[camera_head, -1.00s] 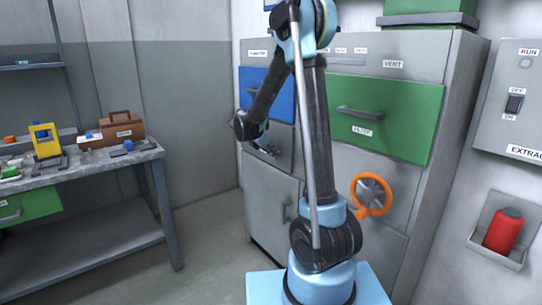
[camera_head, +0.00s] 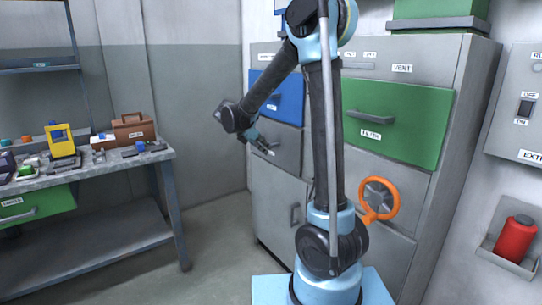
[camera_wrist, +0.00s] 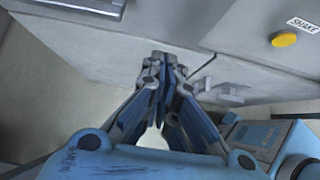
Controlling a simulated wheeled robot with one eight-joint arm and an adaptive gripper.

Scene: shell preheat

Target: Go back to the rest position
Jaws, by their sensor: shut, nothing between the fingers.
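My gripper (camera_head: 268,149) hangs at the end of my bent arm, in front of the grey cabinet (camera_head: 270,195) and below its blue drawer (camera_head: 276,96). The wrist view shows my gripper (camera_wrist: 163,62) with its fingertips together and nothing between them. Beyond the fingertips, the wrist view shows a grey panel with a yellow button (camera_wrist: 284,40) and a "SHAKE" label (camera_wrist: 303,25).
A workbench (camera_head: 95,182) with a yellow device (camera_head: 61,140) and a brown toolbox (camera_head: 133,127) stands at left. The cabinet has a green drawer (camera_head: 415,125) and an orange handwheel (camera_head: 380,200). A red canister (camera_head: 515,238) sits at right. Floor between bench and cabinet is clear.

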